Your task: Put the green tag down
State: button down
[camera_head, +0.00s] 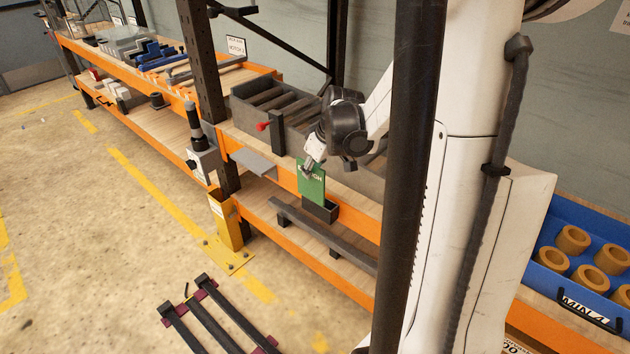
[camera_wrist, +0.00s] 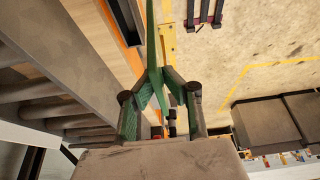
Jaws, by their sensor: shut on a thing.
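The green tag (camera_head: 311,190) is a flat upright card with pale lettering in the head view. My gripper (camera_head: 309,168) is shut on its upper end and holds it in front of the orange shelf edge. The tag's lower end is just above or at the mouth of a small dark open box (camera_head: 320,210) fixed to the shelf front; I cannot tell whether it is inside. In the wrist view the tag (camera_wrist: 151,35) is seen nearly edge-on between my fingers (camera_wrist: 160,80). The dark box (camera_wrist: 128,22) lies to its left there, with a gap between.
A grey slatted tray (camera_head: 262,108) stands on the upper shelf behind my gripper. A red-knobbed lever (camera_head: 263,126) and a grey plate (camera_head: 253,163) are left of the tag. A dark bar (camera_head: 320,235) lies on the lower shelf. A yellow post guard (camera_head: 226,222) stands on the floor.

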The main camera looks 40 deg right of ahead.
jog(key=w+d+f+b, duration=0.1)
jog(key=w+d+f, duration=0.1)
jog(key=d+f, duration=0.3)
notch_tip(320, 180, down, 3)
jog(key=shift+d+r, duration=0.15)
jog(key=shift+d, duration=0.15)
jog(key=shift+w, duration=0.1)
jog(key=shift+f+b, duration=0.4)
jog(key=shift+b, duration=0.05)
jog(key=shift+f, duration=0.2)
jog(key=c, duration=1.9)
grip_release()
jog(key=shift+o, duration=0.2)
jog(key=shift+r, duration=0.1)
